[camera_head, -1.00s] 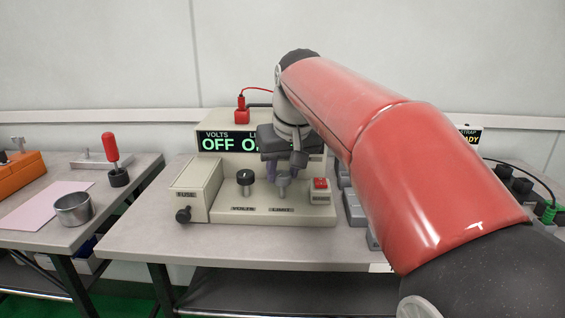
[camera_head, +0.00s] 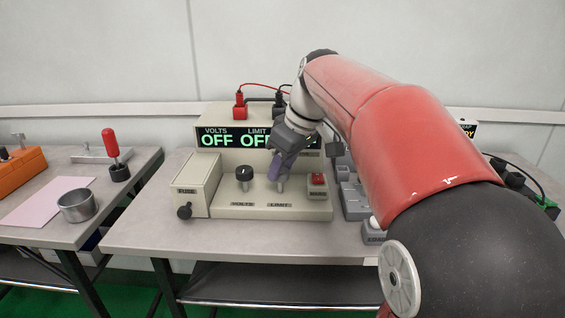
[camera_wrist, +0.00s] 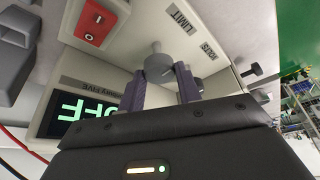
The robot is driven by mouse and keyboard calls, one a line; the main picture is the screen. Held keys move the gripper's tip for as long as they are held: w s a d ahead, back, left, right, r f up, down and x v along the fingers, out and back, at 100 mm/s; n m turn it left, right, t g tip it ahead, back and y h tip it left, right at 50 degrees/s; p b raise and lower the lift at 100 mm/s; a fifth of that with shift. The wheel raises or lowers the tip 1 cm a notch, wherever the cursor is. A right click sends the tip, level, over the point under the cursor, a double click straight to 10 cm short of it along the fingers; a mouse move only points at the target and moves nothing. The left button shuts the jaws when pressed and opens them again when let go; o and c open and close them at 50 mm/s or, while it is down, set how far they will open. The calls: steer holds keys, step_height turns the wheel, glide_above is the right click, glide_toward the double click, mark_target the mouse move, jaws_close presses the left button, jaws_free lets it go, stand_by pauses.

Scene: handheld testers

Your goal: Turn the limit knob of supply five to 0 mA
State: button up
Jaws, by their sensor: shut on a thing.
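The power supply (camera_head: 215,207) is a beige unit on the bench, with a display (camera_head: 235,138) reading VOLTS OFF and LIMIT OFF. In the wrist view its upside-down label, partly cut off, appears to end in "FIVE" (camera_wrist: 97,87). My gripper (camera_head: 279,180) is over the LIMIT label, its purple-grey fingers shut on the grey limit knob (camera_wrist: 157,56). In the wrist view the fingers (camera_wrist: 168,74) sit on either side of the knob's grip. In the head view the fingers hide most of the knob. Its pointer setting cannot be read.
The black VOLTS knob (camera_head: 244,174) stands just left of my gripper, and a red rocker switch (camera_head: 317,180) just right. A fuse box (camera_head: 197,184) is at the left. A red plug (camera_head: 240,108) is on top. Grey units (camera_head: 354,200) stand to the right.

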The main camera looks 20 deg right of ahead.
stand_by(0.4)
steer(key=o, duration=1)
steer(key=p+v, duration=0.1)
steer(key=v, duration=0.6)
steer(key=shift+r, duration=0.35)
steer(key=shift+s, duration=0.2)
